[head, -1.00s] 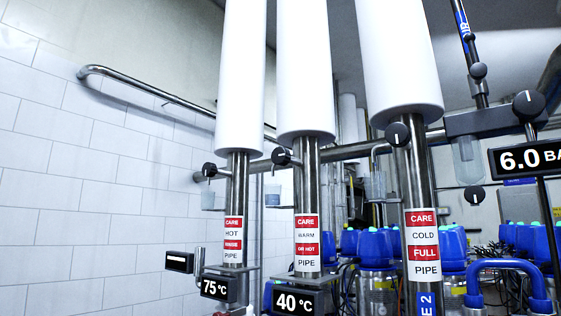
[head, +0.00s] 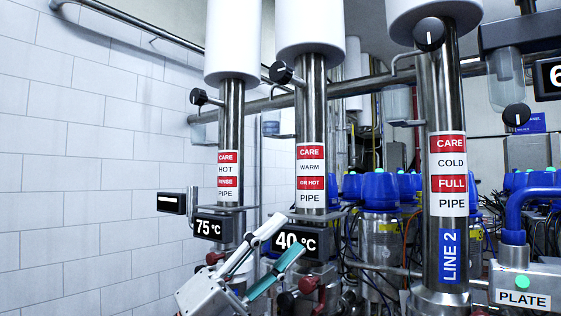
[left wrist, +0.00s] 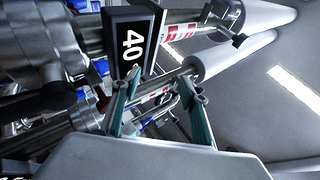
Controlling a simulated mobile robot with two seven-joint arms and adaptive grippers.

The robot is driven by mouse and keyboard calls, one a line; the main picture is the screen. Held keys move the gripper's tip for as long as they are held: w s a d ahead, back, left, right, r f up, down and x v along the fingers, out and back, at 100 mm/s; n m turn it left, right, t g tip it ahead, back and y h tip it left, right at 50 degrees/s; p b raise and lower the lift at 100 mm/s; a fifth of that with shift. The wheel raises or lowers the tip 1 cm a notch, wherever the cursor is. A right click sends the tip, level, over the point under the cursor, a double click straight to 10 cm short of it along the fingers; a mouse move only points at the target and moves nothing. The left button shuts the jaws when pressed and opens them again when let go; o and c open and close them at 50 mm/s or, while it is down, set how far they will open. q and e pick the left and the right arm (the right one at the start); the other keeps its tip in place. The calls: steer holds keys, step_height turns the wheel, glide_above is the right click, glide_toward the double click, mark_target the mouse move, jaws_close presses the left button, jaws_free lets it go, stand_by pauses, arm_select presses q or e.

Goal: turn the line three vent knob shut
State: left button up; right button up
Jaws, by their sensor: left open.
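Several black knobs with white pointer marks sit on the pipes: one on the hot rinse pipe (head: 198,97), one on the warm pipe (head: 281,72), one on the cold pipe (head: 429,34) and another farther right (head: 516,115). The cold pipe bears a blue LINE 2 label (head: 450,257). I see no line three label, so I cannot tell which knob is its vent. My left gripper (head: 288,234) is open and empty at lower centre, in front of the 40 °C display and well below the knobs. Its fingers also show in the left wrist view (left wrist: 157,92).
The 75 °C display (head: 209,227) and 40 °C display (head: 296,240) jut out near my left gripper. Dark red handles (head: 313,292) sit low beside it. A PLATE box (head: 523,298) is at lower right. The tiled wall (head: 80,180) bounds the left, with free room before it.

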mark_target(277, 69)
arm_select(q)
steer(key=s+d+r+m+g+y, duration=0.2)
steer(key=d+r+m+g, duration=0.15)
steer(key=r+m, duration=0.25)
steer(key=s+d+r+m+g+y, duration=0.3)
steer(key=d+r+m, duration=0.1)
steer(key=r+m, duration=0.15)
steer(key=a+r+n+t+y, duration=0.1)
steer(key=a+r+t+y, duration=0.4)
steer(key=r, duration=0.4)
steer(key=a+r+n+t+y, duration=0.25)
steer(key=a+r+t, duration=0.25)
steer(key=a+r, duration=0.3)
steer(key=shift+m, duration=0.4)
steer(key=shift+r+x, duration=0.2)
steer(key=shift+x, duration=1.3)
steer(key=shift+r+x, duration=0.15)
steer(key=shift+x, duration=1.35)
steer(key=shift+r+x, duration=0.2)
steer(key=shift+x, duration=1.3)
steer(key=shift+d, duration=0.1)
steer(key=c, duration=1.1)
